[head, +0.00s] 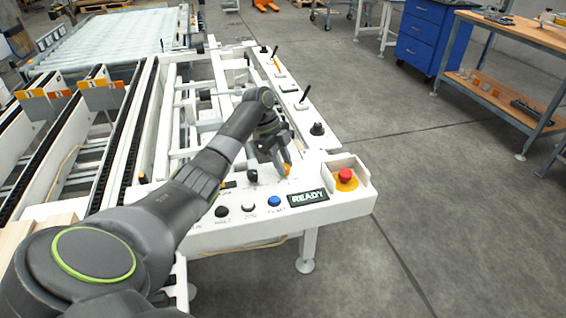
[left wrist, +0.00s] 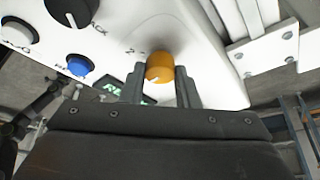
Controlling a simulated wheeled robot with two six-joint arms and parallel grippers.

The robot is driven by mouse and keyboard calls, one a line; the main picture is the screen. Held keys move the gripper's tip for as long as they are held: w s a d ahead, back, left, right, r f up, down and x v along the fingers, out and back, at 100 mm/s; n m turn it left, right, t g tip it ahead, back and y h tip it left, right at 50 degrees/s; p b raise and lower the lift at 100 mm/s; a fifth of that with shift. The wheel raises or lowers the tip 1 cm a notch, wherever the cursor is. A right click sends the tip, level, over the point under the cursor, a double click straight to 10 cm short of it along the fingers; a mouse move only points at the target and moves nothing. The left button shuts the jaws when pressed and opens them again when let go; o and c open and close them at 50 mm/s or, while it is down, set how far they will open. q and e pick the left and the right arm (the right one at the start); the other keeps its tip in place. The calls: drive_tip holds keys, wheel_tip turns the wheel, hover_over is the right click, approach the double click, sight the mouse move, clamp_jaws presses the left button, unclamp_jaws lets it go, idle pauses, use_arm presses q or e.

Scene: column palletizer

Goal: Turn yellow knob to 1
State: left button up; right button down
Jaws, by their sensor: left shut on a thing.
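The yellow knob (left wrist: 160,67) is on the white control panel, between the two fingers of my left gripper (left wrist: 161,86) in the left wrist view. The fingers are shut on its sides. A pale pointer mark shows on its face; small printed marks beside it are too small to read surely. In the head view my left gripper (head: 270,166) reaches down to the panel, and part of the yellow knob (head: 287,169) shows by a fingertip. My right gripper is in neither view.
On the panel are a lit READY display (head: 308,197), a red emergency button (head: 345,175), a blue button (head: 274,201), a white button (head: 248,207) and a black button (head: 222,211). Open floor lies right.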

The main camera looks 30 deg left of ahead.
use_arm(q)
drive_tip(key=o, duration=1)
drive_tip(key=shift+c, duration=0.2)
drive_tip(key=shift+r, duration=0.1)
drive_tip(key=p+v, duration=0.4)
drive_tip(key=v, duration=1.3)
drive_tip(key=shift+p, duration=0.4)
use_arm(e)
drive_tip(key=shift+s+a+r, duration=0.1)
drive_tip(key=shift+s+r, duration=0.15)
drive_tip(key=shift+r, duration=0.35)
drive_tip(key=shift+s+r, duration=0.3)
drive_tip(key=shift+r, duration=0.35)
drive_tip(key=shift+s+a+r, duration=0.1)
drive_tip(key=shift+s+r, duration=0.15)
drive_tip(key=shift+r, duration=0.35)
use_arm(q)
drive_tip(key=shift+w+r, duration=0.1)
drive_tip(key=shift+r, duration=0.05)
